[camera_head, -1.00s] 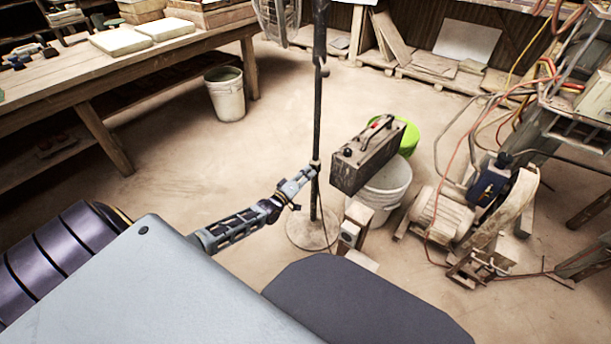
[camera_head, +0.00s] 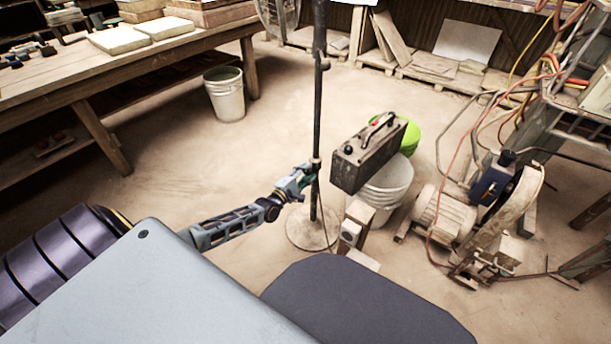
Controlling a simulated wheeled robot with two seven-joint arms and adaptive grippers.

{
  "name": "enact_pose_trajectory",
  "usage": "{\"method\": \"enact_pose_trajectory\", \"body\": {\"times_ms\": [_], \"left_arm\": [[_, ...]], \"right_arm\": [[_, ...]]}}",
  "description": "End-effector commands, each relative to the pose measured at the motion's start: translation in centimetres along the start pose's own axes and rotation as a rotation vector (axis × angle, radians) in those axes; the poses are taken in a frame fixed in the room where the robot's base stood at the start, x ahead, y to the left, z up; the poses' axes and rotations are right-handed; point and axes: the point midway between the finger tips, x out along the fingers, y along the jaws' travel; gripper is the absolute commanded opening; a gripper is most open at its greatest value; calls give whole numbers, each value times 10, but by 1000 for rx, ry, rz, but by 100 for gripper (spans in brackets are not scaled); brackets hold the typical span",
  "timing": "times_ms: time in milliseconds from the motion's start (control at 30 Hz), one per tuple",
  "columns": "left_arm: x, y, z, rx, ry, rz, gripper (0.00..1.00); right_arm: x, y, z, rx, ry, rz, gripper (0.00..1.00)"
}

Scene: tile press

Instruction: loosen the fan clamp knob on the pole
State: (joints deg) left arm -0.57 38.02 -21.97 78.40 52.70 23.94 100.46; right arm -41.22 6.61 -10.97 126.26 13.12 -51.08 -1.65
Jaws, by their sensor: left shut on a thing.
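A dark upright pole (camera_head: 318,110) stands on a round base (camera_head: 300,236) on the floor, with a fan (camera_head: 277,18) near its top at the picture's upper edge. My left gripper (camera_head: 307,176) reaches in from the left and is shut at a clamp collar on the pole, around mid-height. The clamp knob lies at the fingertips and is mostly hidden by them. My right gripper is not in view.
A motor machine (camera_head: 445,215) with hoses stands further right. A workbench (camera_head: 60,90) and bucket (camera_head: 225,95) are left; floor between is clear.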

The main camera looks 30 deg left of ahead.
Motion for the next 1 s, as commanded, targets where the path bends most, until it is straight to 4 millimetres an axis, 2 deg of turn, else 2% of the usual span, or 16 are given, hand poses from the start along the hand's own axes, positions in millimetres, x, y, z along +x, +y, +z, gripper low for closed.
{"method": "enact_pose_trajectory", "body": {"times_ms": [100,400,933,967,1000], "left_arm": [[-1,-2,-1,-92,0,-3,12],[0,-1,-1,-245,1,-2,12],[0,-1,0,-281,2,-2,12],[0,-1,0,-281,2,-2,38],[0,-1,0,-281,2,-2,43]], "right_arm": [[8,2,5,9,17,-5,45],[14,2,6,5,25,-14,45],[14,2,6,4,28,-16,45],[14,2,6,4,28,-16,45],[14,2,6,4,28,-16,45]]}}
